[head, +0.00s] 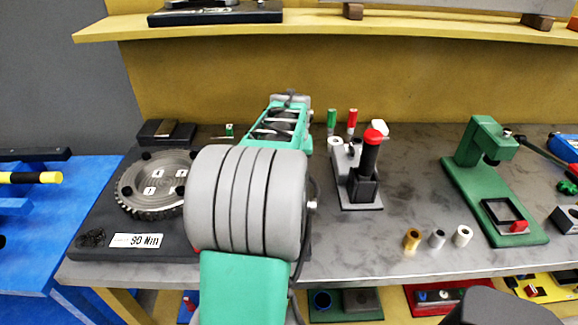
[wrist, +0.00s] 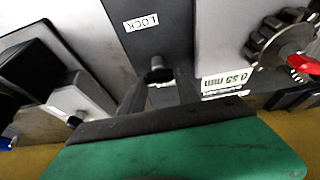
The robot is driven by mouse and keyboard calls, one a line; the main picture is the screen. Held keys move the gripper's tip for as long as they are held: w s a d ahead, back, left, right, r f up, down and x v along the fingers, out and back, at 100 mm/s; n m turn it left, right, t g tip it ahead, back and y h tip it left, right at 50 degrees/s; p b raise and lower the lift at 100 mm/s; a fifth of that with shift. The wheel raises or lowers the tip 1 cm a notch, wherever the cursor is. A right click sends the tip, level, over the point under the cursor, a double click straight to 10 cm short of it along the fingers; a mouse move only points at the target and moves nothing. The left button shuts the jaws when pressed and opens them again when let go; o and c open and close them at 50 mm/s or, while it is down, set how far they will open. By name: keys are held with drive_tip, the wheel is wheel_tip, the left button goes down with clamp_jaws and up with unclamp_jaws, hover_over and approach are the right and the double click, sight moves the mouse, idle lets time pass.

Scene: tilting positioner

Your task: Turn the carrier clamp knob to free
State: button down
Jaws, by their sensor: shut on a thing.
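My gripper (wrist: 158,88) shows at the bottom middle of the wrist view, its dark fingers reaching up from a green body. It is shut on a small dark knob (wrist: 158,68), taken to be the carrier clamp knob, which stands up between the fingertips. The knob is on a dark grey plate (wrist: 165,35) with a white LOCK label (wrist: 141,22) beyond it. The fingers hide the knob's lower part, and I cannot tell its turn angle. In the head view my arm hides the gripper and the knob.
In the wrist view, a toothed wheel (wrist: 262,45) and red lever (wrist: 304,64) are at right; a pale block (wrist: 80,98) is at left. In the head view, a geared disc (head: 140,196), a black handle with red top (head: 369,155) and a green press (head: 478,150) stand on the bench (head: 400,262).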

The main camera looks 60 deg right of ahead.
drive_tip(key=shift+r, duration=0.1)
idle(0.3)
drive_tip(key=c, duration=0.9)
unclamp_jaws()
drive_tip(key=v, duration=0.7)
drive_tip(key=shift+s+a+r, duration=0.1)
drive_tip(key=shift+r, duration=0.2)
